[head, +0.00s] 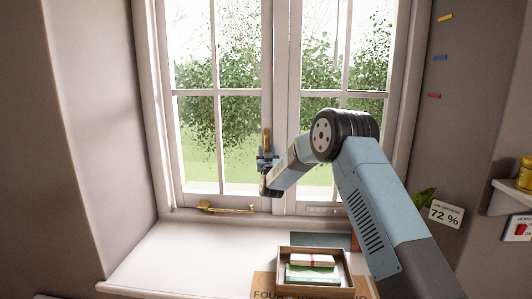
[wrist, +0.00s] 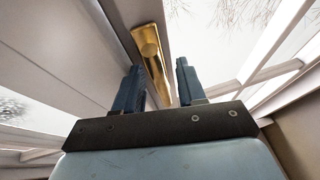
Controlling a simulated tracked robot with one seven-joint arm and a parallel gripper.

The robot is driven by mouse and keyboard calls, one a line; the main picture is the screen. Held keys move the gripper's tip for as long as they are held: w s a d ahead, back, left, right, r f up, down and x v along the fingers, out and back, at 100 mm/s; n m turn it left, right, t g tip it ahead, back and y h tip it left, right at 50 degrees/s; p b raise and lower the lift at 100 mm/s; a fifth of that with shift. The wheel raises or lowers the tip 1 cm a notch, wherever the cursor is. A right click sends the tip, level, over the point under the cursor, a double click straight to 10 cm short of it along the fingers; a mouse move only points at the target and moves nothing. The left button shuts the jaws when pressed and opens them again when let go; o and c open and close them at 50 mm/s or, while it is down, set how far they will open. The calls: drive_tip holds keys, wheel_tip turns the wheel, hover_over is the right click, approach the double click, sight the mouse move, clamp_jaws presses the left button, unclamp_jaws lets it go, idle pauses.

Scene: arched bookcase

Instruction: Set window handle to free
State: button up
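The brass window handle (head: 267,138) is on the middle stile of the closed-looking white window (head: 280,90). Its upper part shows upright in the head view, and its lower part is hidden by my gripper. In the wrist view the brass handle (wrist: 151,48) has a long plate with a rounded knob, and its lower end reaches between my fingers. My gripper (wrist: 158,66) has its two blue fingers apart, one on each side of the brass. I cannot tell whether either finger touches it. In the head view my gripper (head: 267,162) is right at the handle's lower part.
A brass window stay (head: 226,209) lies along the bottom of the left casement. An open tray (head: 284,279) with books stands on the sill below my arm. The sill's left part (head: 165,255) is clear. A "72 %" sign (head: 446,213) is on the right wall.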

drive_tip(key=shift+w, duration=0.2)
clamp_jaws()
idle(0.3)
